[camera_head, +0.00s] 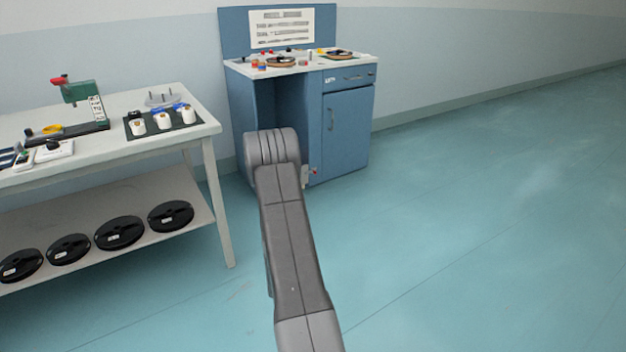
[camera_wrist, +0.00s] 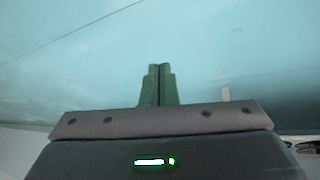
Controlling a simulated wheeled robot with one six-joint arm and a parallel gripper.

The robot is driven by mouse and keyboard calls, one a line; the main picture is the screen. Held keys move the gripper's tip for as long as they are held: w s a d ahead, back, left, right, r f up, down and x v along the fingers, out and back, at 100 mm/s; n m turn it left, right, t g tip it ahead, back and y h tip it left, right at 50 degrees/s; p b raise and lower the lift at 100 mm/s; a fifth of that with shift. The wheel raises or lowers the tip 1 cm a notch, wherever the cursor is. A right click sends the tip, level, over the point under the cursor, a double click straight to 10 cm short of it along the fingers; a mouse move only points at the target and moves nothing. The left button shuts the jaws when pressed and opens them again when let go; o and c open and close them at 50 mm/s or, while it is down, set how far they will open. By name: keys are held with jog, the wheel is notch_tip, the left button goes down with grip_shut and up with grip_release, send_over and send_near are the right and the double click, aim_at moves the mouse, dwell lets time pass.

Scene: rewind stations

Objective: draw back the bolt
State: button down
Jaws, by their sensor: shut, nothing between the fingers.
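No bolt can be made out for certain. In the head view a blue cabinet (camera_head: 347,125) has a closed door with a vertical handle (camera_head: 333,120) and a drawer above it. A small pale fitting with a red tip (camera_head: 314,172) shows low by the cabinet, just right of my arm; I cannot tell whether it is the bolt. In the wrist view my gripper (camera_wrist: 160,70) is shut and empty, its green fingers together against blue-green floor.
A white bench (camera_head: 182,143) stands at the left with a green press (camera_head: 80,92) and a dark tray of white spools. Black reels (camera_head: 171,216) lie on its lower shelf. Reels and small parts sit on the cabinet top. The floor at the right is clear.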

notch_tip(320, 180, down, 14)
jog(key=s+d+n+h+b, duration=0.1)
jog(key=b, duration=0.2)
jog(key=shift+s+t, duration=0.3)
jog(key=shift+s, duration=0.05)
jog(key=shift+w, duration=0.1)
